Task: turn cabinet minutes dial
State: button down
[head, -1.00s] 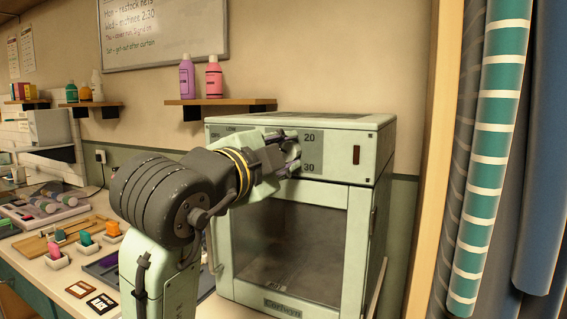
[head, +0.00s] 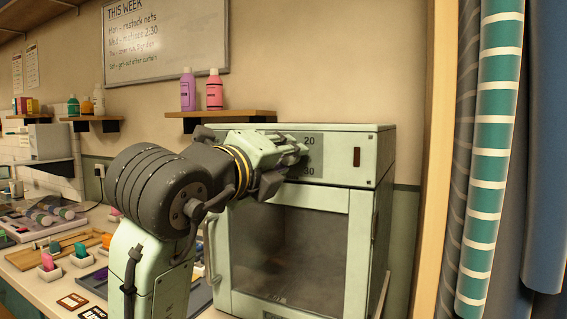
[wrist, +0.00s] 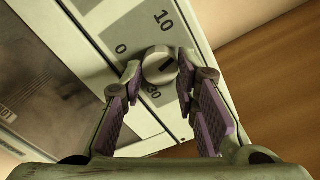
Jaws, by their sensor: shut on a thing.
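The minutes dial (wrist: 158,66) is a pale round knob with a dark mark on its face, on the front panel of the pale green cabinet (head: 345,143). In the wrist view, the printed 0 and 10 show beside it, with another number partly hidden behind a finger. My gripper (wrist: 157,74) is shut on the dial, one fingertip on each side. In the head view, my gripper (head: 298,152) is at the panel and hides the dial; 20 and part of 30 show right of it.
The cabinet's glass door (head: 290,250) is closed below the panel. A wooden shelf (head: 222,114) with two bottles is on the wall above left. A bench with small items (head: 60,250) runs along the left. Rolls of fabric (head: 490,170) stand at the right.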

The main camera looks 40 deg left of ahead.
jog(key=m+b, duration=0.1)
jog(key=m, duration=1)
jog(key=shift+a+f, duration=0.1)
jog(key=shift+m, duration=0.4)
jog(key=c, duration=1.2)
grip_release()
jog(key=shift+c, duration=0.2)
jog(key=v, duration=1.2)
jog(key=shift+s, duration=0.1)
